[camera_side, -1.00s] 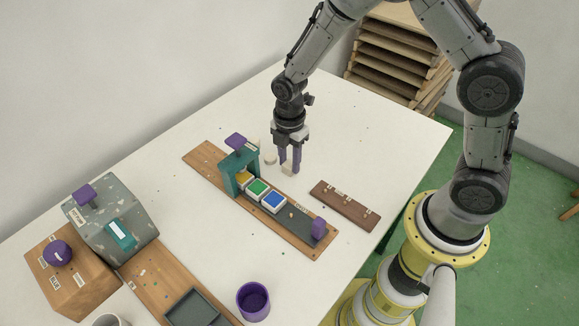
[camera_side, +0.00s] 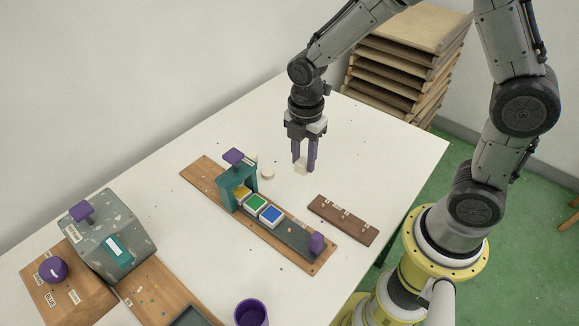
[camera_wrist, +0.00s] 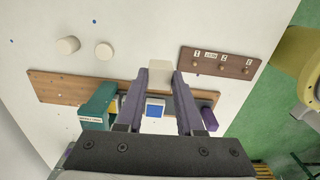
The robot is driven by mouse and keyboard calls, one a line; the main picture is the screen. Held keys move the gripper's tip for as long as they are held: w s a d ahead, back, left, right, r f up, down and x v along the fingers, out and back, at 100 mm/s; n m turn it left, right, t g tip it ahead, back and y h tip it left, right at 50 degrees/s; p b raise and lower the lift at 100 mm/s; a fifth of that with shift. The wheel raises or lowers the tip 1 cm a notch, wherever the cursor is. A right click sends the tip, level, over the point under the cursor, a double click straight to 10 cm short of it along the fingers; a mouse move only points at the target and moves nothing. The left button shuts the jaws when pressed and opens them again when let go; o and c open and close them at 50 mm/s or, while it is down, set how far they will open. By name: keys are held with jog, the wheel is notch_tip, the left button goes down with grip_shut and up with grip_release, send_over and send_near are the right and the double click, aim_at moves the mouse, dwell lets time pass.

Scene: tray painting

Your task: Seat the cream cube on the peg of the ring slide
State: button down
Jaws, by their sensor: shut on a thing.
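My gripper (camera_side: 304,166) is shut on the cream cube (camera_side: 301,168), which sits between the purple fingertips. The cube appears held above the table, behind the long board. In the wrist view the cube (camera_wrist: 160,73) shows between the fingers of my gripper (camera_wrist: 160,84). A dark brown rail (camera_side: 343,220) with several small pegs and pale labels lies to the right of the gripper; it also shows in the wrist view (camera_wrist: 222,72). The labels are too small to tell which peg belongs to the ring slide. No cube shows on these pegs.
A long wooden board (camera_side: 203,172) carries a teal arch (camera_side: 228,186), yellow, green and blue tiles and a purple knob (camera_side: 317,243). Cream round pieces (camera_wrist: 67,45) stand near the arch. A grey sloped box (camera_side: 130,225) and purple cup (camera_side: 251,313) are at the left and front.

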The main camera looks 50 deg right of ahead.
jog(key=s+d+r, duration=0.1)
jog(key=s+r, duration=0.4)
jog(key=s, duration=0.4)
jog(key=n, duration=0.4)
send_over(289, 229)
jog(key=f, duration=0.5)
jog(key=shift+w+d, duration=0.1)
jog(key=shift+d, duration=0.1)
jog(key=shift+a+f, duration=0.15)
jog(key=shift+f, duration=2.3)
jog(key=shift+f, duration=0.65)
